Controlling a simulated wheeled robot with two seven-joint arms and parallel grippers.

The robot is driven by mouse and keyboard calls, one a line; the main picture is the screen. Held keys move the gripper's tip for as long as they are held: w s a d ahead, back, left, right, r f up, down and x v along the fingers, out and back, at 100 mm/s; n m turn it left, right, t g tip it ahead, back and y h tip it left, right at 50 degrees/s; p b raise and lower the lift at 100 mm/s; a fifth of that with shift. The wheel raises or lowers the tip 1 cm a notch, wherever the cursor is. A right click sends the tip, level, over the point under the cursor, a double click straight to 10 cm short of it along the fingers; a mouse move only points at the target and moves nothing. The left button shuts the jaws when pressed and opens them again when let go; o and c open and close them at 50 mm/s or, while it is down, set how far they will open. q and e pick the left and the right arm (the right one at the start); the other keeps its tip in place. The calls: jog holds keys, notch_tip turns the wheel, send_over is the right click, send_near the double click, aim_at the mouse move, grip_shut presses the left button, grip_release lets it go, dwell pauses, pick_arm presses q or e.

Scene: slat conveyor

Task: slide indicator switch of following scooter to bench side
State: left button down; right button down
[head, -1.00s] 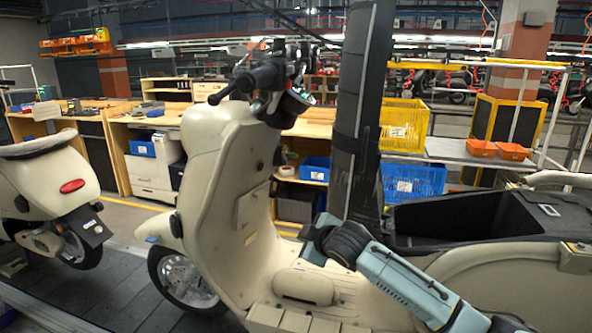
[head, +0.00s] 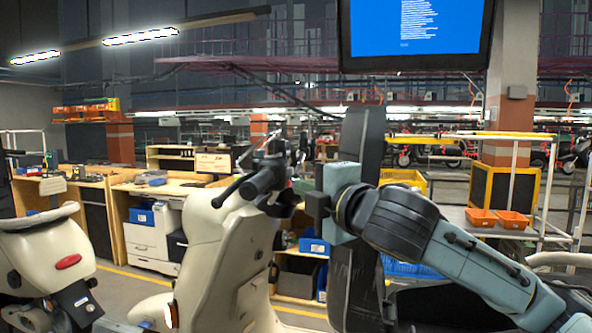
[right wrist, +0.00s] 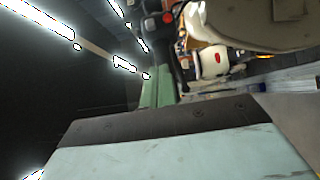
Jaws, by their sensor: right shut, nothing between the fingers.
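The cream scooter (head: 222,240) stands in the middle of the head view, its dark handlebar (head: 262,180) and grip turned to the left. My right gripper (head: 306,190) is raised close to the right side of the handlebar. It is shut with nothing in it. In the right wrist view, its pale green fingers (right wrist: 157,88) point toward the dark handlebar controls (right wrist: 165,45), where a small red button (right wrist: 167,18) shows. I cannot tell whether the fingertips touch the controls. The indicator switch is too small to make out. My left gripper is out of view.
Another cream scooter (head: 48,262) with a red tail light stands at the left. A dark upright pillar (head: 362,270) stands just behind my right gripper. Wooden benches (head: 150,188) line the back. A blue screen (head: 415,25) hangs above.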

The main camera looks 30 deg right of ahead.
aim_at(285, 176)
jog(key=w, duration=0.2)
jog(key=w+p, duration=0.1)
jog(key=w, duration=0.2)
jog(key=shift+w+d+r, duration=0.1)
jog(key=shift+w+d, duration=0.15)
jog(key=shift+w, duration=0.15)
jog(key=shift+w+d+p, duration=0.4)
jog(key=shift+w+d, duration=0.25)
jog(key=shift+d, duration=0.2)
jog(key=shift+w+d, duration=0.3)
jog(key=shift+d, duration=0.1)
jog(key=shift+w, duration=0.1)
